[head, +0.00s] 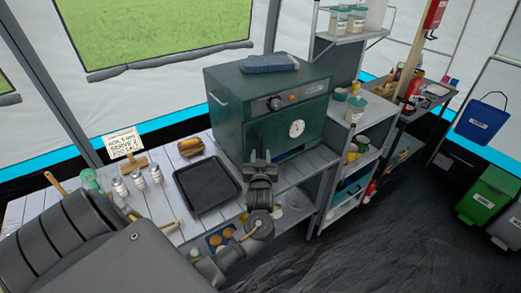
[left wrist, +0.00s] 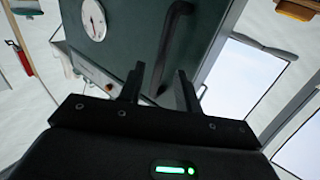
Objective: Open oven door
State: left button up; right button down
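The dark green oven (head: 229,118) stands on the slatted table in the head view, and its front door with a round white gauge (head: 297,128) appears shut. In the left wrist view the green door (left wrist: 130,40) fills the upper middle, with the gauge at its upper left. A dark curved handle (left wrist: 172,45) runs along the door, just beyond my fingertips. My left gripper (head: 260,156) is in front of the oven's front and hides part of it. My right gripper is not in view.
A black tray (head: 207,186) lies on the table in front of the oven, with a hot dog (head: 191,146) and shakers (head: 138,181) nearby. A blue cloth-like item (head: 268,63) lies on top of the oven. Shelves (head: 368,115) stand close on the right. The dark floor at front right is clear.

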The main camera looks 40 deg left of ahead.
pick_arm(q)
jog(key=shift+x, duration=1.3)
jog(key=shift+c, duration=0.4)
grip_shut()
